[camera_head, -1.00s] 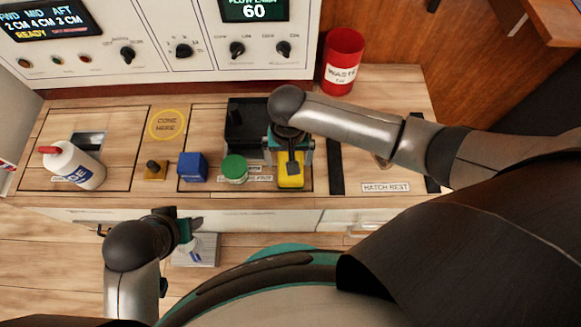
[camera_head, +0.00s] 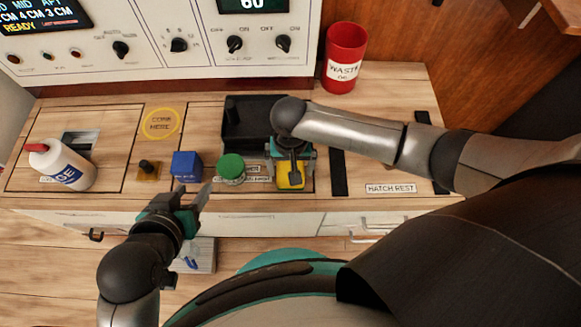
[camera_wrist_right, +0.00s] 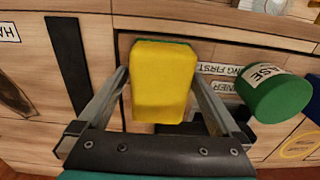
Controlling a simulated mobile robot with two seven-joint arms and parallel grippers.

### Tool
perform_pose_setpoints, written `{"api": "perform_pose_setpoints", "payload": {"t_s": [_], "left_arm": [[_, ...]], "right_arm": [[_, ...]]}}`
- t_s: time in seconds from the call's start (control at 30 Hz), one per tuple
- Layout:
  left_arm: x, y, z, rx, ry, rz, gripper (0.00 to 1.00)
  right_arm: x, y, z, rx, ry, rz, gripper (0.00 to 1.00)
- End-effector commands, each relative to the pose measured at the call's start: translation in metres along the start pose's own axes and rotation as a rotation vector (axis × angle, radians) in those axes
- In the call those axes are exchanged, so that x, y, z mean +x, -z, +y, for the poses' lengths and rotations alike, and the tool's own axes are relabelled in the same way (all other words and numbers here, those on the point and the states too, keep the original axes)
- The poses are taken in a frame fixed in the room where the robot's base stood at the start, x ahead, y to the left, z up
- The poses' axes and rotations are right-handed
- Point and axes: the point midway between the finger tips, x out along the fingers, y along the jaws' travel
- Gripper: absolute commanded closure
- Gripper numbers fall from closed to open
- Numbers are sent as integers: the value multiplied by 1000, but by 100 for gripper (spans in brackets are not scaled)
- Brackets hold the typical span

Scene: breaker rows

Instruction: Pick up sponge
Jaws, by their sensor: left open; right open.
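The sponge (camera_head: 290,174) is a yellow block on the wooden counter, partly hidden in the head view by my right gripper (camera_head: 291,162). In the right wrist view the yellow sponge (camera_wrist_right: 161,82) has a green edge and lies between the two spread fingers of my right gripper (camera_wrist_right: 162,95). Gaps show between the fingers and its sides near the fingertips. My left gripper (camera_head: 197,205) is open and empty at the counter's front edge, below the blue cube.
A green round container (camera_head: 231,168) stands left of the sponge, with a blue cube (camera_head: 187,166) beyond it. A black tray (camera_head: 249,122) lies behind. A glue bottle (camera_head: 62,164) is at far left, and a red waste bin (camera_head: 344,58) stands at the back.

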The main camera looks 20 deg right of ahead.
Motion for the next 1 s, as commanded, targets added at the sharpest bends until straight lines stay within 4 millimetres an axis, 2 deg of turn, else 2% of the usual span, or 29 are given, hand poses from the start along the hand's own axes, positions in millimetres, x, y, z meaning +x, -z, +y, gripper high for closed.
{"api": "perform_pose_setpoints", "payload": {"t_s": [0.37,1.0], "left_arm": [[2,2,3,-1,-8,26,50],[2,2,3,-1,-8,26,50]], "right_arm": [[2,0,0,0,0,0,0],[2,0,0,0,0,0,72]]}}
